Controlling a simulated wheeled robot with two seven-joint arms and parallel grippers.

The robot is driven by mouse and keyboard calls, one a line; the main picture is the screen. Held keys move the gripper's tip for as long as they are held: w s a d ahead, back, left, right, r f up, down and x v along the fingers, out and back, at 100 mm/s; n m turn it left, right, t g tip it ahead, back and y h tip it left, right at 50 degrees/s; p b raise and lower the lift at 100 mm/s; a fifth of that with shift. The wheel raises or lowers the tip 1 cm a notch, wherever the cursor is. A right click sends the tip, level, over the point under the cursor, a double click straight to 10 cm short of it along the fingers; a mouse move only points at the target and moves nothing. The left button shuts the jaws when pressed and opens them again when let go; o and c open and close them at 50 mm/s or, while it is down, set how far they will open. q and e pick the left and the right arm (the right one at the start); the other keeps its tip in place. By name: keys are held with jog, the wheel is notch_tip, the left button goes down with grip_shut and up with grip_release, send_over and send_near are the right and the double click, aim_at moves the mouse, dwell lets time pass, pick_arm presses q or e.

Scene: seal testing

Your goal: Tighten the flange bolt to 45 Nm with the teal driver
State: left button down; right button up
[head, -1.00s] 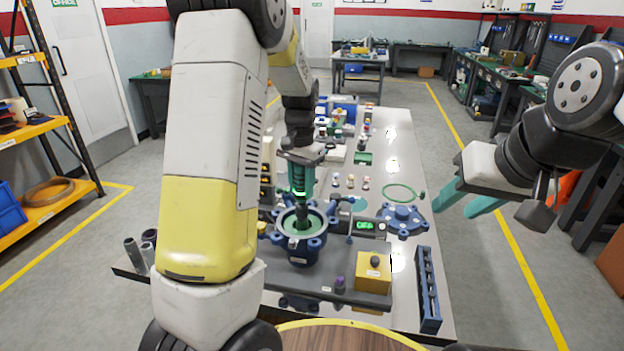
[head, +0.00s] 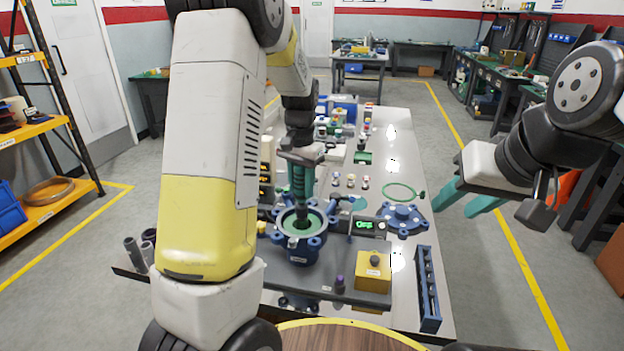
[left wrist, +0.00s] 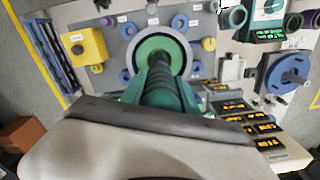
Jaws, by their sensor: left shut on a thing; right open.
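My left gripper (head: 300,160) is shut on the teal driver (head: 298,186), which hangs upright below it. The driver's dark lower shaft reaches down into the blue flange housing (head: 302,254), which has a green inner face and several lugs around its rim. In the left wrist view the driver (left wrist: 160,85) points at the round green opening of the housing (left wrist: 185,42). The driver's tip and the bolt under it are hidden, so contact cannot be told. My right gripper (head: 468,202) is open and empty, to the right of the table.
A small display with green characters (head: 365,225) stands right of the housing. A blue flanged cover (head: 403,219), a green ring (head: 399,191), a yellow box (head: 373,272) and a blue slotted rack (head: 428,290) lie on the right side of the table.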

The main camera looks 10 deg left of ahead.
aim_at(301, 169)
pick_arm(q)
jog(key=shift+r, duration=2.5)
